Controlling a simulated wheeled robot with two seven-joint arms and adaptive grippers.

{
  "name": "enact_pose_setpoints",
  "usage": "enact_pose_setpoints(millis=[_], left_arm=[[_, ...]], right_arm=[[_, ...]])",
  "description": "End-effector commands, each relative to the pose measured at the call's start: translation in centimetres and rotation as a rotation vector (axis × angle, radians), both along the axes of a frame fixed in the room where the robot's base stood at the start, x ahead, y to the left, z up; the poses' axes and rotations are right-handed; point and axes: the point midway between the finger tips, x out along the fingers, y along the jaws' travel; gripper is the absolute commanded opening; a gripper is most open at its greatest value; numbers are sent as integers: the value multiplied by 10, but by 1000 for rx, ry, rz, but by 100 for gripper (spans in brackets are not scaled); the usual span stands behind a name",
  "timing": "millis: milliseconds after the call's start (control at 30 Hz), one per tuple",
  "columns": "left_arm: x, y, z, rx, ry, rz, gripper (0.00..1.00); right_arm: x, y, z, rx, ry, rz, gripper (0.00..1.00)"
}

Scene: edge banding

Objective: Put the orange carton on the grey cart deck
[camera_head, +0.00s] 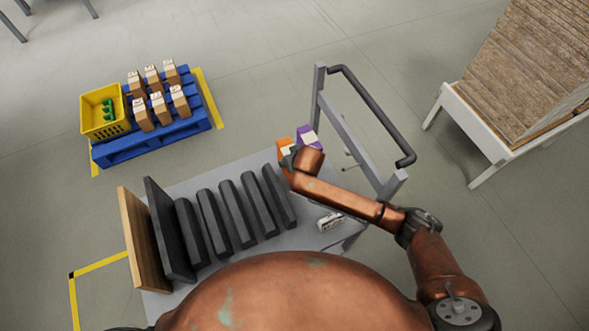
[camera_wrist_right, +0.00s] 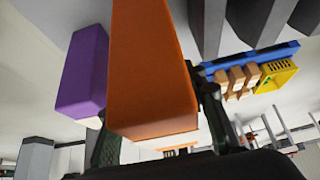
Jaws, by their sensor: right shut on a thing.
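The orange carton (camera_head: 284,143) is at the far end of the grey cart deck (camera_head: 302,222) in the head view, partly hidden by my right gripper (camera_head: 290,160). In the right wrist view the orange carton (camera_wrist_right: 150,65) fills the middle, between the two dark fingers of the right gripper, which is shut on it. Its far end runs out of the frame. I cannot tell whether it touches the deck. My left gripper is not in view.
A purple carton (camera_head: 308,137) stands close beside the orange one. Dark grey upright dividers (camera_head: 243,208) fill the deck's left and middle. A small white item (camera_head: 330,221) lies on the deck. The cart handle (camera_head: 375,115) rises behind. A blue pallet (camera_head: 150,140) stands back left.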

Motion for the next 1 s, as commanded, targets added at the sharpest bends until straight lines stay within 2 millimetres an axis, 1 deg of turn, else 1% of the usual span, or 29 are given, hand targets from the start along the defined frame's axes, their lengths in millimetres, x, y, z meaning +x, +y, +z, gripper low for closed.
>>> enact_pose_setpoints(millis=[33, 167, 300, 400, 567, 767, 800, 1000], left_arm=[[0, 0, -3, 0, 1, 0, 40], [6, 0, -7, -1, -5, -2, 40], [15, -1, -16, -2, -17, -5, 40], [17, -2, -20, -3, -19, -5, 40], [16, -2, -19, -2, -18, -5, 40], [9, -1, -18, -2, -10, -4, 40], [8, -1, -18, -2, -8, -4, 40], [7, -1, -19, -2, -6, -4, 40]], right_arm=[[1, 0, -7, 0, -1, -1, 5], [1, -1, -18, 0, -2, -2, 5], [1, -1, -43, -1, 0, -2, 5], [1, -2, -55, -1, -1, -2, 5], [1, -1, -55, 1, -4, -3, 6], [1, -1, -56, 1, -3, -3, 5], [0, -2, -57, 0, -2, -3, 42], [0, -2, -57, 0, -2, -3, 56]])
